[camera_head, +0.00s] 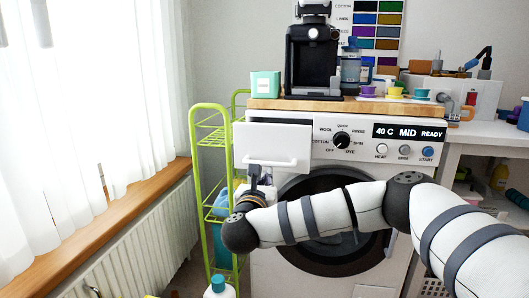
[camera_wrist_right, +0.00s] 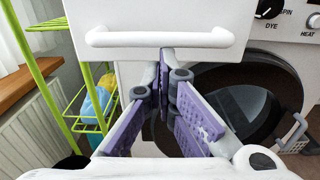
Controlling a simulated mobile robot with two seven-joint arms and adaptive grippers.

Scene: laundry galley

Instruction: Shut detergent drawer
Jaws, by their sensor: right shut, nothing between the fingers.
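The detergent drawer (camera_head: 290,138) is at the upper left of the white washing machine (camera_head: 440,155). Its white front appears to stand out from the machine's face. A white bar handle (camera_head: 275,163) runs along its lower part. The handle also shows large in the right wrist view (camera_wrist_right: 160,39). My right gripper (camera_head: 257,171) is shut and empty, with its fingers pointing up just below the handle. In the wrist view its fingertips (camera_wrist_right: 166,62) are close under the bar; I cannot tell if they touch. My left gripper is not in view.
A green shelf rack (camera_head: 197,160) with bottles stands left of the machine. The round door (camera_head: 310,245) is partly behind my right arm. A coffee maker (camera_head: 312,60), a mint box (camera_head: 265,85) and cups stand on the wooden top (camera_head: 340,105). A radiator (camera_head: 140,245) lines the left wall.

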